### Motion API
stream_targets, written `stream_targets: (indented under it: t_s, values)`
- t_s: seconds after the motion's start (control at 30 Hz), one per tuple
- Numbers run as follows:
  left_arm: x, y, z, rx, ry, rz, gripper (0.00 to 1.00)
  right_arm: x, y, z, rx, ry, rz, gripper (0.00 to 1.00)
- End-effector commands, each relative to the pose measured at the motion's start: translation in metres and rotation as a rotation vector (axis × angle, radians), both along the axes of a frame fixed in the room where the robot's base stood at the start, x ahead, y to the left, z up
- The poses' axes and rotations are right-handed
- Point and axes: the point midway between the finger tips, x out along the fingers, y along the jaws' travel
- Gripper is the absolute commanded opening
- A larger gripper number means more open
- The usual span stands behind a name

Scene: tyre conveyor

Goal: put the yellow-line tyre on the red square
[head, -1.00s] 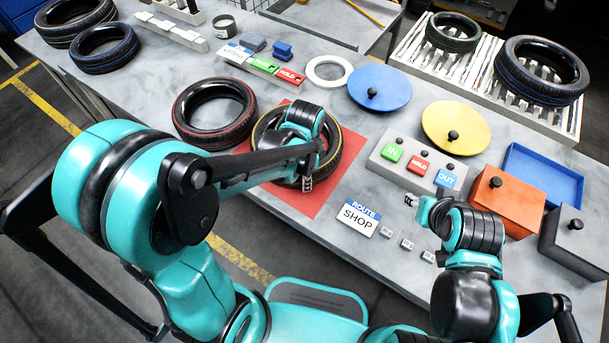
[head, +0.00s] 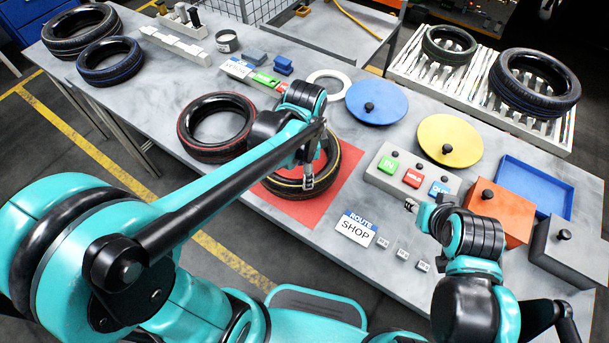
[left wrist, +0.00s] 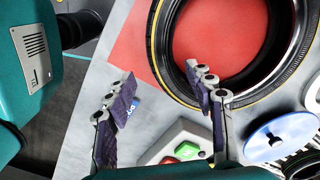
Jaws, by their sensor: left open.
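The yellow-line tyre (head: 283,187) lies flat on the red square (head: 312,212), partly hidden by my left arm in the head view. In the left wrist view the tyre (left wrist: 158,45) fills the upper right, with the red square (left wrist: 128,38) beneath it and showing through its hole. My left gripper (head: 308,180) is by the tyre's front right part in the head view. In the left wrist view its two fingers (left wrist: 160,112) are spread, with nothing between them; one overlaps the tyre's edge. My right gripper (head: 412,206) hangs near the button box, its fingers too small to read.
A red-line tyre (head: 190,142) lies just left of the square. Blue-line tyres (head: 112,72) and a rack (head: 478,105) with two tyres stand farther back. The button box (head: 382,188), the orange box (head: 485,218) and the shop sign (head: 355,228) are on the right.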

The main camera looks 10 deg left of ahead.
Motion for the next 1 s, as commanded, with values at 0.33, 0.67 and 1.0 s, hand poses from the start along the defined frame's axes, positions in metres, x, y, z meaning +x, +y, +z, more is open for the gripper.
stream_targets:
  t_s: [0.33, 0.67, 1.0]
  values:
    - [-0.016, 0.018, 0.032, -0.037, -0.117, 0.222, 0.54, 0.0, 0.0, 0.005, 0.0, 0.0, 0.0, 0.4]
    - [-0.057, 0.059, 0.055, -0.256, -0.444, 0.88, 0.54, 0.0, 0.0, 0.005, 0.0, 0.0, 0.0, 0.4]
    - [-0.066, 0.071, 0.058, -0.373, -0.543, 1.094, 0.54, 0.0, 0.0, 0.005, 0.0, 0.0, 0.0, 0.4]
